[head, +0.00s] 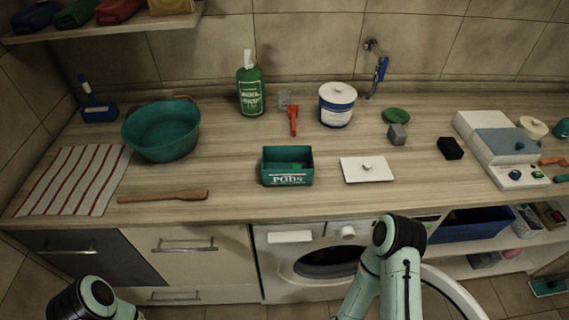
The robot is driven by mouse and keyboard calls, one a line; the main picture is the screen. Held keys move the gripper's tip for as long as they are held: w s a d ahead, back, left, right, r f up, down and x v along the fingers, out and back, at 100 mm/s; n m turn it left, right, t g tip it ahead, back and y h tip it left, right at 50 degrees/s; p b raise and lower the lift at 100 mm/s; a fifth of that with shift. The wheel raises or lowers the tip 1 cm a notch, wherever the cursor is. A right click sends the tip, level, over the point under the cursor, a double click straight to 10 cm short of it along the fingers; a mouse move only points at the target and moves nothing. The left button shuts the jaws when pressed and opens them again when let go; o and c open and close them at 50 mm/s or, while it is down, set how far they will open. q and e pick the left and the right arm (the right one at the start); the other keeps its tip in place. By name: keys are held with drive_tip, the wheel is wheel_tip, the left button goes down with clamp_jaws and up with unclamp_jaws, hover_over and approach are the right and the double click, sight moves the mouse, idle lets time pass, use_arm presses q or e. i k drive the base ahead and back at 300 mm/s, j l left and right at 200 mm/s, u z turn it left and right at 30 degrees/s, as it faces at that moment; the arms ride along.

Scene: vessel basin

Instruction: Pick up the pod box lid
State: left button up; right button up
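The pod box (287,167) is a small teal open box marked "PODS", standing in the middle of the counter with something green inside. The pod box lid (367,169) is a flat white rectangle with a small knob on top. It lies on the counter just right of the box, apart from it. My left arm shows at the bottom left and my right arm at the bottom centre-right, both in front of the counter. Neither gripper's fingers can be seen.
A wooden paddle (163,196) lies left of the box. A grey block (397,135) and black block (450,148) are to the right. The counter before the lid is clear.

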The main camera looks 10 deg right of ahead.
sight(362, 169)
drive_tip(key=z, duration=1.25)
